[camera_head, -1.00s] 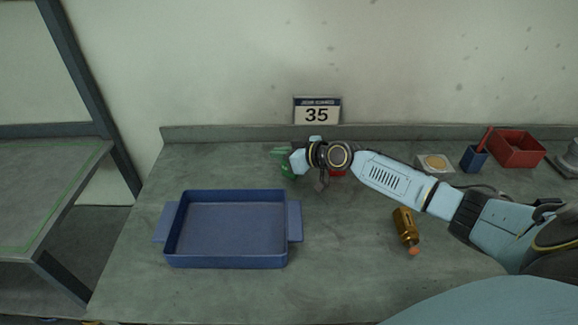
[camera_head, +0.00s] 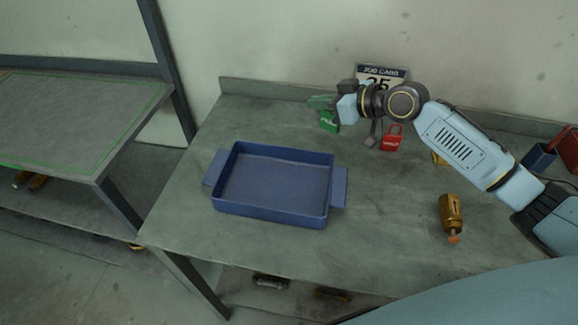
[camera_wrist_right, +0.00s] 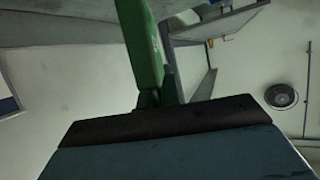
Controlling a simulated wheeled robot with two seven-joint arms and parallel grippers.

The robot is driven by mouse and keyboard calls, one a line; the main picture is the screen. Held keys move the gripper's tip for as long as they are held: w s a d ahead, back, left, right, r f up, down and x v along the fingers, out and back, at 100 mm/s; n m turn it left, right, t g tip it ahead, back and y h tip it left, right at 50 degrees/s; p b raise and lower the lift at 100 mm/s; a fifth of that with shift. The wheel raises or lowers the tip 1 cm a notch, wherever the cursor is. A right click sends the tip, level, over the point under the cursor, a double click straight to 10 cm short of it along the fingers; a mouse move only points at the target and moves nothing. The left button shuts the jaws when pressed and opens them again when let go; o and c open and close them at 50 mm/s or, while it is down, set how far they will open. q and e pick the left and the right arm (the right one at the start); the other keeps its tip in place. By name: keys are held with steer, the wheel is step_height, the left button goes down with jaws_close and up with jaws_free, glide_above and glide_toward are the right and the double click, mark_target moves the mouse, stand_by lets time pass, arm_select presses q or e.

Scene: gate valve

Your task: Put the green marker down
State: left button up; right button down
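The green marker (camera_head: 330,121) has a small white label and shows below the end of my right arm in the head view. My right gripper (camera_head: 333,104) is above the table's back part, right at the marker, and appears shut on it. In the right wrist view the marker (camera_wrist_right: 140,45) is a green slab standing out from the dark gripper edge. The grip itself is partly hidden by the wrist. Whether the marker touches the table cannot be told. My left gripper is out of view.
A blue tray (camera_head: 275,183) sits empty on the grey table (camera_head: 190,215). A red padlock-shaped tag (camera_head: 392,139) and a brass bottle-like part (camera_head: 451,215) are to the right. A job card (camera_head: 381,73) stands at the back. Another bench (camera_head: 80,120) is at left.

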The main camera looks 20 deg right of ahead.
steer(key=s+a+n+g+y+b, duration=0.2)
steer(key=s+a+n+g+y, duration=0.25)
steer(key=s+a, duration=0.55)
glide_above(293, 190)
step_height(293, 190, down, 5)
steer(key=shift+t+h, duration=0.45)
step_height(293, 190, down, 4)
steer(key=shift+b, duration=0.7)
steer(key=shift+f, duration=0.15)
steer(key=c, duration=2)
jaws_free()
steer(key=o, duration=0.4)
